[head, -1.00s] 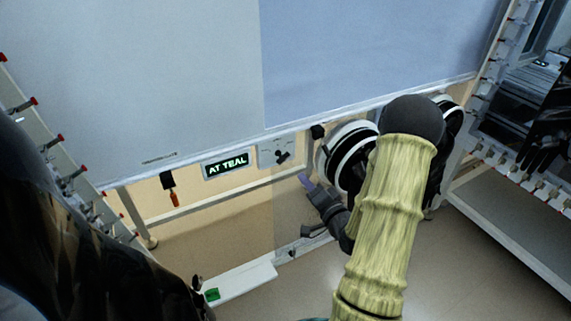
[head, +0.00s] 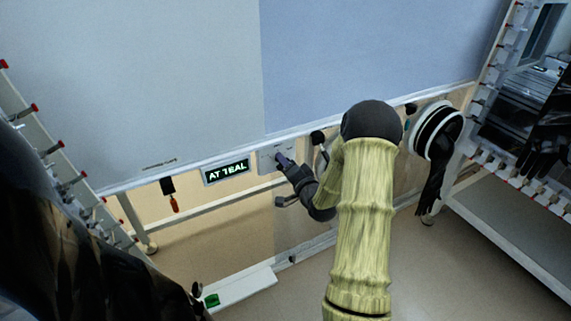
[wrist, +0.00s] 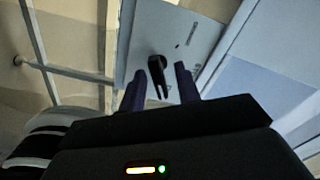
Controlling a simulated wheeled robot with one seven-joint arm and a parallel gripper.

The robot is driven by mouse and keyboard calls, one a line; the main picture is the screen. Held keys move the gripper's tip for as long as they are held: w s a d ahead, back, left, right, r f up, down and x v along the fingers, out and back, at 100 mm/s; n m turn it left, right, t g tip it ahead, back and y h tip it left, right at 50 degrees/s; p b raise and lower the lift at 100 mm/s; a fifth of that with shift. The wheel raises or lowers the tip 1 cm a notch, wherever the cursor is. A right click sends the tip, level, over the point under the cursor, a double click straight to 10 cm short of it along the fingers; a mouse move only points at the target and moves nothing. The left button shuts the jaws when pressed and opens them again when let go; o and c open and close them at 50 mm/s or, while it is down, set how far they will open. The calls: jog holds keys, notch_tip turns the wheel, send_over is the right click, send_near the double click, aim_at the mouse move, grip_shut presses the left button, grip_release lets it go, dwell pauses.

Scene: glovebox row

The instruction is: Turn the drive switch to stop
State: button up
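The drive switch is a black knob with a handle (wrist: 158,72) on a pale panel plate (wrist: 172,30). In the wrist view its handle points down toward my gripper. My gripper (wrist: 159,80) is open, with one dark finger on each side of the handle. Gaps show on both sides, and I cannot tell whether either finger touches it. In the head view my gripper (head: 283,161) is up against the switch plate (head: 268,155) and hides the knob. The plate's markings are too small to read.
A white-ringed port (head: 437,128) with a black glove is at the right.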

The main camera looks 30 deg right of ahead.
grip_shut()
jog(key=shift+n, duration=0.3)
jog(key=shift+n+b, duration=0.95)
jog(key=shift+n, duration=0.15)
jog(key=shift+a+r+n+b, duration=0.1)
jog(key=shift+n+b, duration=0.85)
jog(key=shift+n, duration=0.55)
grip_release()
